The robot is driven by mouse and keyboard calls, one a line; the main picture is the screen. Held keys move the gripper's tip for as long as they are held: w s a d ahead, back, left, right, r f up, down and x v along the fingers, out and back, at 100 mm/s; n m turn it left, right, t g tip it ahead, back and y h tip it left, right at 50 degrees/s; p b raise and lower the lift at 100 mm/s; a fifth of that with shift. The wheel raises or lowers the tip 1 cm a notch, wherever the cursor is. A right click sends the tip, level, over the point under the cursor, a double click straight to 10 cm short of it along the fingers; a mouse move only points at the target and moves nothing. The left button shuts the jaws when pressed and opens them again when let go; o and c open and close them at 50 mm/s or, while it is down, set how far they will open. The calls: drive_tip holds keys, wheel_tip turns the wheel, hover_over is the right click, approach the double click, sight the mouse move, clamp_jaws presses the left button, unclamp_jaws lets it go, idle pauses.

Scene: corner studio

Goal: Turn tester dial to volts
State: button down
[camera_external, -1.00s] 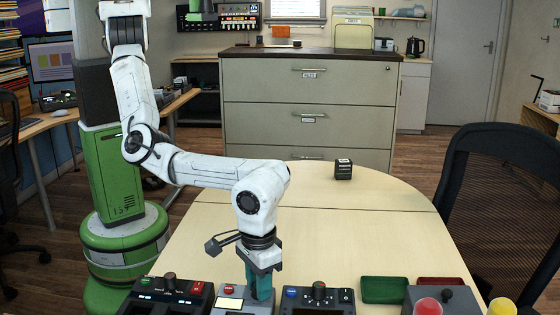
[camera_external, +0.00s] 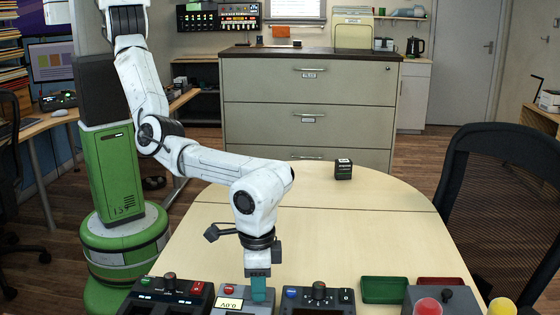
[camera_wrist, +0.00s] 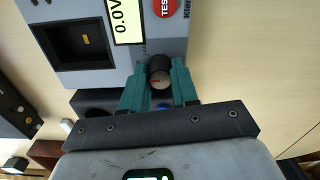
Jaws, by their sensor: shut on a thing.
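The tester (camera_external: 231,291) is a grey box at the near edge of the table, and it also fills the top of the wrist view (camera_wrist: 172,42). Its pale yellow display (camera_wrist: 128,20) reads 0.0V. A red TEST button (camera_wrist: 164,6) and a dark square recess (camera_wrist: 82,46) are on its face. The tester dial (camera_wrist: 159,72) is a small dark round knob with a red mark. My gripper (camera_external: 259,292) points down over the tester. In the wrist view its teal fingers (camera_wrist: 159,82) are shut on the dial, one on each side. The dial is hidden in the external view.
A dark device (camera_external: 170,290) with knobs stands left of the tester, and another (camera_external: 318,296) stands close on its right. A green tray (camera_external: 384,291) and a box with a red dome (camera_external: 428,306) lie further right.

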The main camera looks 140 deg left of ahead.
idle(0.3)
drive_tip(key=c, duration=0.8)
unclamp_jaws()
drive_tip(key=shift+c, duration=0.2)
drive_tip(key=shift+r, duration=0.15)
wheel_tip(320, 180, up, 11)
drive_tip(key=shift+f, duration=0.2)
drive_tip(key=shift+w, duration=0.1)
